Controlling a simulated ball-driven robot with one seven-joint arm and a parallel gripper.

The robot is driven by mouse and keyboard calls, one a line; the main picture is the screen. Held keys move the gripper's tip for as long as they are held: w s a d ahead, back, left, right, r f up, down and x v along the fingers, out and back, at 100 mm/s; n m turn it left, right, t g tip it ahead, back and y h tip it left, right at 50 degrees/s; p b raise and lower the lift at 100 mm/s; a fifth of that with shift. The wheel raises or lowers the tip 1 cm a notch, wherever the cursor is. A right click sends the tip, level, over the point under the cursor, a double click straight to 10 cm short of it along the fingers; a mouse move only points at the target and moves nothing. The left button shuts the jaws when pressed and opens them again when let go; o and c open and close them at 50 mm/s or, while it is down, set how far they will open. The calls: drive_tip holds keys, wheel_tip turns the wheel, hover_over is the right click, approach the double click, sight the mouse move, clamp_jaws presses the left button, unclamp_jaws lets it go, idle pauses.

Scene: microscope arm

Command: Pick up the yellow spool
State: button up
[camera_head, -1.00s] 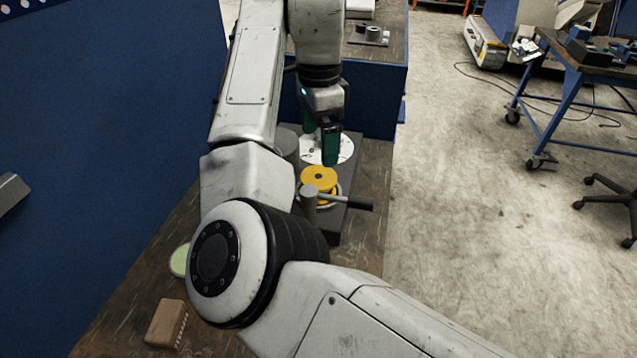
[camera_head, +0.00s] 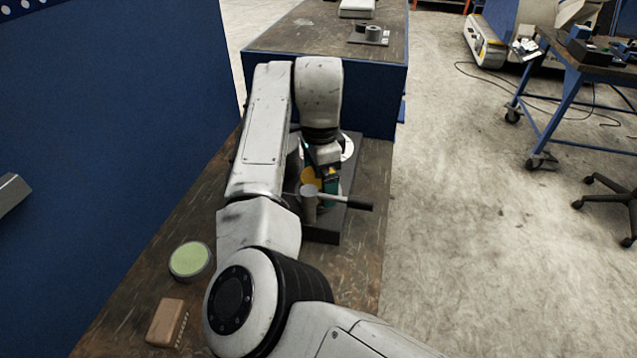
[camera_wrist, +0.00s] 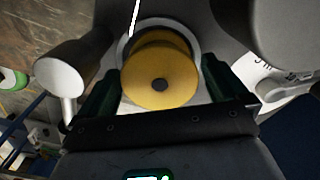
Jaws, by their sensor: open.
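The yellow spool (camera_wrist: 159,76) is a round yellow flanged spool with a dark centre hole. In the wrist view it sits on a pale round seat between the two green fingers of my gripper (camera_wrist: 162,90), which are open on either side of it. I cannot tell whether either finger touches it. In the head view my gripper (camera_head: 329,190) is low over the dark stand (camera_head: 322,235), and only part of the spool (camera_head: 311,178) shows, the rest hidden behind my arm and the grey post.
A grey post with a side handle (camera_head: 340,199) stands close in front of the spool; the post (camera_wrist: 62,80) is also left of my gripper in the wrist view. A green-topped round tin (camera_head: 190,260) and a brown block (camera_head: 167,323) lie nearer on the bench. A blue wall runs along the left.

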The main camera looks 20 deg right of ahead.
drive_tip(key=shift+c, duration=0.5)
drive_tip(key=c, duration=1)
